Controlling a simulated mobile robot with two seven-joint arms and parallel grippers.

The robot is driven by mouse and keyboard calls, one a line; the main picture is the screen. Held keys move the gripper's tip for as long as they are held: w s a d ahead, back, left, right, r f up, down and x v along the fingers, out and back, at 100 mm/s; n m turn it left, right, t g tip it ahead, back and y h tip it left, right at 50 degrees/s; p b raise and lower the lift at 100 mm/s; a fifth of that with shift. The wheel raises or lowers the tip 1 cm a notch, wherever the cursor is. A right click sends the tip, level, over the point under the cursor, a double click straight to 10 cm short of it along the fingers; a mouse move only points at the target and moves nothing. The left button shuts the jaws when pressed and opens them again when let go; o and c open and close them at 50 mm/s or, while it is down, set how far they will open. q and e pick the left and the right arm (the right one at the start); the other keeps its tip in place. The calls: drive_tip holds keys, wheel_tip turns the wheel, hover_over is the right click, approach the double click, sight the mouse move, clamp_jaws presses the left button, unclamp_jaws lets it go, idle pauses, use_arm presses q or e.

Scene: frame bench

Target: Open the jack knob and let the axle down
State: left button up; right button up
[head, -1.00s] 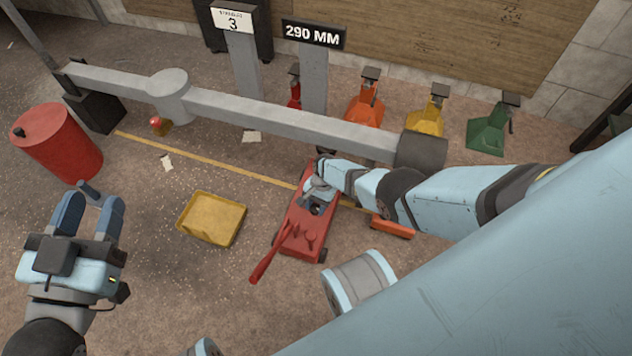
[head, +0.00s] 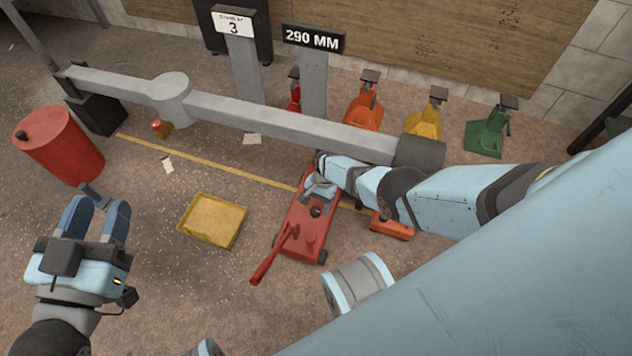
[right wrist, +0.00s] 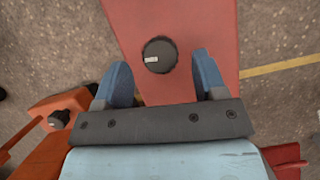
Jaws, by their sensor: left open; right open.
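The red jack (head: 302,243) lies on the floor below the right part of the grey axle (head: 290,124), with its red handle (head: 272,258) pointing to the lower left. Its round dark knob (head: 316,211) has a white mark, and the knob (right wrist: 160,55) also shows in the right wrist view. My right gripper (head: 319,190) is over the jack; in the right wrist view, its open fingers (right wrist: 161,72) are on either side of the knob, with gaps visible. My arm hides where jack and axle might meet. My left gripper (head: 97,208) is open and empty, far left.
A yellow tray (head: 213,241) lies left of the jack. A red drum (head: 62,147) stands at the left. Orange (head: 363,105), yellow (head: 427,122) and green (head: 486,135) stands are behind the axle. An orange item (head: 392,228) lies right of the jack. A post carries a "290 MM" sign (head: 313,38).

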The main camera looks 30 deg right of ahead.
use_arm(q)
drive_tip(key=s+r+n+p, duration=0.1)
drive_tip(key=p, duration=0.1)
drive_tip(key=s+d+n+p, duration=0.1)
drive_tip(key=p, duration=0.1)
drive_tip(key=r+n+p, duration=0.1)
drive_tip(key=n+p, duration=0.1)
drive_tip(key=shift+s+d+r+y, duration=0.2)
drive_tip(key=shift+s+r+y, duration=0.15)
drive_tip(key=shift+s+y, duration=0.05)
use_arm(e)
drive_tip(key=v, duration=1.1)
drive_tip(key=shift+r, duration=0.35)
